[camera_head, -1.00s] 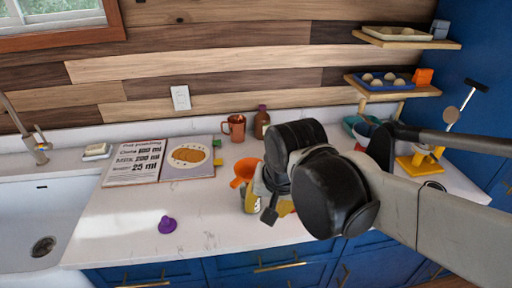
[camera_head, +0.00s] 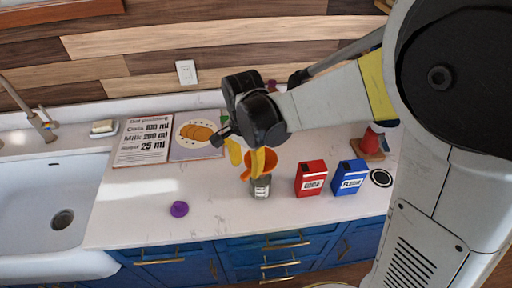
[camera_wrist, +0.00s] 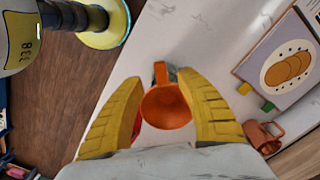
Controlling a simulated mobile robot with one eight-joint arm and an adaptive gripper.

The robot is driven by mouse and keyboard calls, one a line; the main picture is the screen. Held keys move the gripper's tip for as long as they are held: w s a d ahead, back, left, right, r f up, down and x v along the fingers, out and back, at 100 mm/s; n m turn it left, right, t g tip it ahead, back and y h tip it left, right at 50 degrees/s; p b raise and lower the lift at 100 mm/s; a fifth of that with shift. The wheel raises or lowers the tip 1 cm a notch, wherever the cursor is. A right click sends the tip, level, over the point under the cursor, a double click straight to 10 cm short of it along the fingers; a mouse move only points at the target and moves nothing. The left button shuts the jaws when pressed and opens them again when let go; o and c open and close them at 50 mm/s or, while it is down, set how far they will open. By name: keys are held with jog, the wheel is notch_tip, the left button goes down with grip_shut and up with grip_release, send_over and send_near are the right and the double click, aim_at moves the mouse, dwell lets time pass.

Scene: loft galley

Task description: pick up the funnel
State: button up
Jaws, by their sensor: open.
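The orange funnel (camera_head: 271,160) sits on top of a small glass jar (camera_head: 261,188) with a label, near the counter's front. My gripper (camera_head: 247,158) reaches down at the funnel from above, its yellow fingers partly hiding it. In the wrist view, the funnel (camera_wrist: 165,107) shows as a round bowl with a tab, between the two spread yellow fingers of my gripper (camera_wrist: 158,80). The gripper is open.
A red box (camera_head: 311,179) and a blue box (camera_head: 349,177) stand right of the jar. A purple object (camera_head: 179,209) lies to the left. A recipe book (camera_head: 168,138) is behind. The sink (camera_head: 40,205) is at far left. The counter between is clear.

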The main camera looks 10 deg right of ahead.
aim_at(248, 172)
jog(key=f, duration=0.3)
jog(key=f+b, duration=0.1)
jog(key=f, duration=0.1)
jog(key=shift+w+d, duration=0.1)
jog(key=shift+w, duration=0.2)
jog(key=shift+r, duration=0.1)
grip_shut()
jog(key=shift+r, duration=0.1)
